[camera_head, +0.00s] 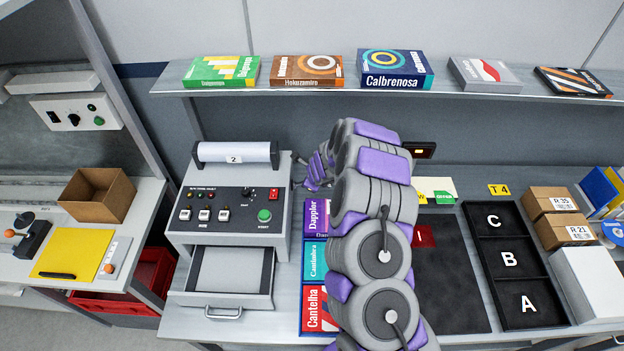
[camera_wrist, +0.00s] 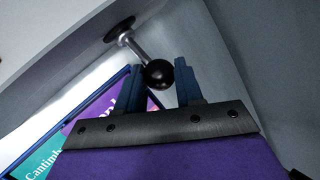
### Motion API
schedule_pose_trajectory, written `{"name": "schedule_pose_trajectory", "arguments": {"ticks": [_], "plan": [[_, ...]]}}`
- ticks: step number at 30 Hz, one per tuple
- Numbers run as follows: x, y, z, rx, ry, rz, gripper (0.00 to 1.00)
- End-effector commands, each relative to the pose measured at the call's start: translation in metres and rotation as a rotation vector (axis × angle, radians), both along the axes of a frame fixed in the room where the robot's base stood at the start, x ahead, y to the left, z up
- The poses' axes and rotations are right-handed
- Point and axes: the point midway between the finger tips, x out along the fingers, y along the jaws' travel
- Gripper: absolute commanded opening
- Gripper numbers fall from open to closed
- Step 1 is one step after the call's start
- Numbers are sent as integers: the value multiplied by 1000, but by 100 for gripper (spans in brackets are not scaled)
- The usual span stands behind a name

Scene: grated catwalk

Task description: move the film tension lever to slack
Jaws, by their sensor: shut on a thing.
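The film tension lever (camera_wrist: 138,45) is a short metal rod with a black ball knob (camera_wrist: 158,74), standing out from the grey side of the wrapping machine in the wrist view. My gripper (camera_wrist: 161,80) has its two blue fingers on either side of the knob, shut on it. In the head view my gripper (camera_head: 312,180) is at the right side of the wrapping machine (camera_head: 175,238), and the lever is largely hidden there. The machine has a white film roll (camera_head: 235,155) on top, and a control panel (camera_head: 230,206) with switches and a green button.
Boxes labelled Dapplor (camera_head: 315,216), Cantimbra (camera_head: 314,260) and Cantelha (camera_head: 315,308) lie close right of the machine, beside my arm. A black lettered tray (camera_head: 543,262) is further right. A shelf (camera_head: 290,93) with several boxes runs above.

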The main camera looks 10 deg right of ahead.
Motion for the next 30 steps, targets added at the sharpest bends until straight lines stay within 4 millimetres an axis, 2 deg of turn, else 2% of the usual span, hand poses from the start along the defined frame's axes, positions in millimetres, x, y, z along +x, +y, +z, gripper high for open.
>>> {"name": "schedule_pose_trajectory", "arguments": {"ticks": [1, 5, 6, 13, 23, 30], "plan": [[6, 2, 9, 2, -17, 2, 6], [6, 3, 10, 2, -18, 4, 6], [6, 3, 10, 3, -18, 4, 39], [4, 3, 8, 3, -14, 5, 60], [0, -2, 7, 6, -7, 3, 60], [-13, -5, 28, 7, -7, 3, 60]]}}
